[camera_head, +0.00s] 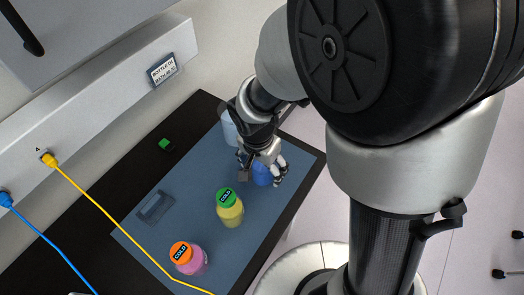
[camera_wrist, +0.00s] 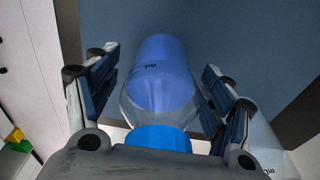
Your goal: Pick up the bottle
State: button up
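A blue bottle (camera_head: 262,174) stands on the blue-grey mat (camera_head: 190,185) near its right edge, partly hidden by my gripper (camera_head: 264,166). In the wrist view the blue bottle (camera_wrist: 160,80) lies between the two fingers of my gripper (camera_wrist: 160,65), its blue cap towards the palm. The fingers are spread on both sides of it. A narrow gap shows on the left; contact on the right is hard to tell. A yellow bottle with a green cap (camera_head: 229,208) and a pink bottle with an orange cap marked COLD (camera_head: 190,258) stand nearer on the mat.
A pale bottle (camera_head: 229,126) stands just behind my gripper; a pale bottle with markings (camera_wrist: 268,158) shows at lower right in the wrist view. A grey holder (camera_head: 155,207) lies left on the mat. A yellow cable (camera_head: 110,215) crosses the mat's left side. A green button (camera_head: 165,144) sits behind.

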jog(key=c, duration=1.2)
jog(key=shift+o, duration=0.2)
jog(key=shift+r, duration=0.1)
notch_tip(320, 180, up, 20)
jog(key=p, duration=0.6)
jog(key=shift+p, duration=0.3)
